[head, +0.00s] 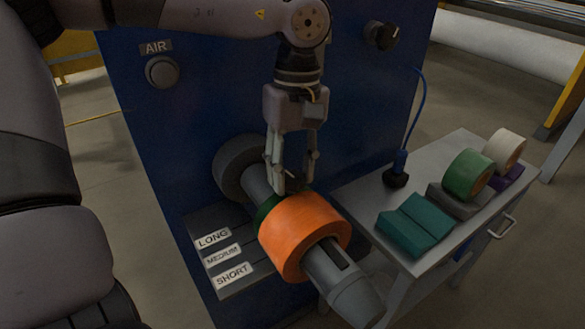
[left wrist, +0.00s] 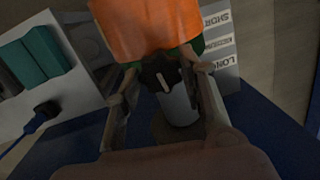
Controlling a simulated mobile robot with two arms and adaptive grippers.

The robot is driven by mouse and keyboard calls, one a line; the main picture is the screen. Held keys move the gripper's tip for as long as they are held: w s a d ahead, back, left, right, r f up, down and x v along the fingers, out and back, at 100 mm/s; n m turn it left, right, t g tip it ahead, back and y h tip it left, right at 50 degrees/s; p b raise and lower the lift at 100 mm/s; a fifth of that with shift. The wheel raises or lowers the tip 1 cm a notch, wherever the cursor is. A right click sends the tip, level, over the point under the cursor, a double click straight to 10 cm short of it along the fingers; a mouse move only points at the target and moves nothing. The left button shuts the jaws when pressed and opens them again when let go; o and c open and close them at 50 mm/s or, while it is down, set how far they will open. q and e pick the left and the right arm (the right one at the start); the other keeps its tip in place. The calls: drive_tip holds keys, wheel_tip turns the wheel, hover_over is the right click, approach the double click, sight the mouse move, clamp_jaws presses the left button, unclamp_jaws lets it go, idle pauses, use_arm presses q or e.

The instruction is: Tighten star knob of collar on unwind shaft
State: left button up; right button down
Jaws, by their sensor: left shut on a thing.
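An orange roll (head: 296,236) sits on the grey unwind shaft (head: 355,298), which sticks out of a blue cabinet. The green collar (head: 264,212) is around the shaft against the roll's cabinet side, partly hidden. My left gripper (head: 292,186) reaches down from above to the collar. In the left wrist view, the black star knob (left wrist: 160,72) of the collar lies between the fingertips of my left gripper (left wrist: 158,66), which is shut on it. The orange roll (left wrist: 150,22) is just beyond. My right gripper is not in view.
A grey side table (head: 455,160) at the right holds teal blocks (head: 416,224), a green roll (head: 468,175) and a white roll (head: 504,148). A rack labelled LONG, MEDIUM and SHORT (head: 222,254) is left of the shaft. An AIR button (head: 162,72) and a black knob (head: 381,36) are on the cabinet.

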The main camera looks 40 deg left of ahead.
sight(296, 170)
use_arm(q)
drive_tip(key=shift+m, duration=0.3)
idle(0.4)
drive_tip(key=o, duration=1.1)
drive_tip(key=shift+o, duration=0.2)
wheel_tip(296, 170, up, 12)
drive_tip(key=w, duration=0.1)
drive_tip(key=shift+w+a, duration=0.2)
drive_tip(key=shift+w, duration=0.05)
